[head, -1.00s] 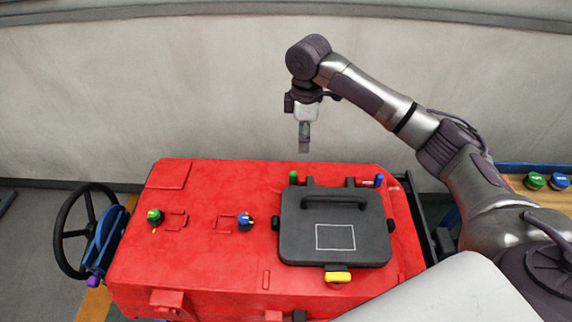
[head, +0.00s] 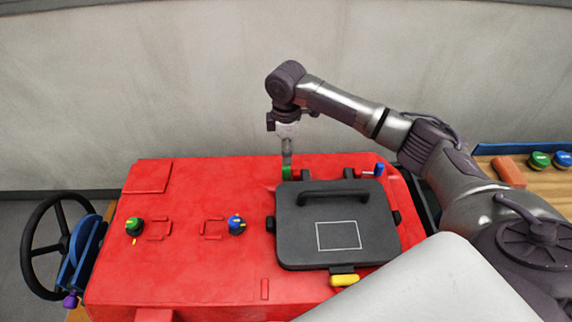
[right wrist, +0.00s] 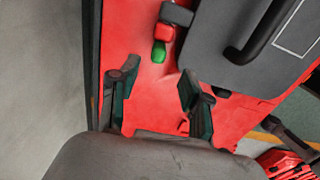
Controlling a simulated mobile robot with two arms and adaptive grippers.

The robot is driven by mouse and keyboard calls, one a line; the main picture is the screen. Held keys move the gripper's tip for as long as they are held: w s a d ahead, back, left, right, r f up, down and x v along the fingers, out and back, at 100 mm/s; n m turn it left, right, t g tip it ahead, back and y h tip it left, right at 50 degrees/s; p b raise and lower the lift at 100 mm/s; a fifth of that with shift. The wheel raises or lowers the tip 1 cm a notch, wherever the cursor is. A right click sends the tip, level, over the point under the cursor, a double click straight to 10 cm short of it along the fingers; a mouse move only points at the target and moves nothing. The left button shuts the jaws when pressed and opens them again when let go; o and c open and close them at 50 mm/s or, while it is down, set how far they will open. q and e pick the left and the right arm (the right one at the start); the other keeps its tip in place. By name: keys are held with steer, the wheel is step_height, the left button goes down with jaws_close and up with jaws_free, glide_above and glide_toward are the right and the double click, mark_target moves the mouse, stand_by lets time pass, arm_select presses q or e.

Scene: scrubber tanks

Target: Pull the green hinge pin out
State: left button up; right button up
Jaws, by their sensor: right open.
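The green hinge pin (head: 286,173) is at the back left hinge of the dark grey lid (head: 300,240), on the red tank (head: 190,260). In the right wrist view the green hinge pin (right wrist: 159,52) sticks out of a red hinge part. My right gripper (head: 287,160) points down at the green pin in the head view, close to it. In the right wrist view my right gripper (right wrist: 154,82) is open, with nothing between its fingers; the pin shows just beyond the gap. Whether a finger touches the pin cannot be told. My left gripper is not in view.
A blue pin (head: 379,168) sits at the lid's back right hinge. The lid has a raised handle (head: 333,191) and a yellow latch (head: 344,281) in front. Green (head: 134,227) and blue (head: 237,226) knobs stand on the tank's left. A wall rises behind.

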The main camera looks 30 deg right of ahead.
mark_target(286, 167)
step_height(286, 167, down, 7)
steer(key=shift+w+f+p, duration=0.1)
steer(key=shift+w+p, duration=0.05)
steer(key=shift+p, duration=0.25)
jaws_close()
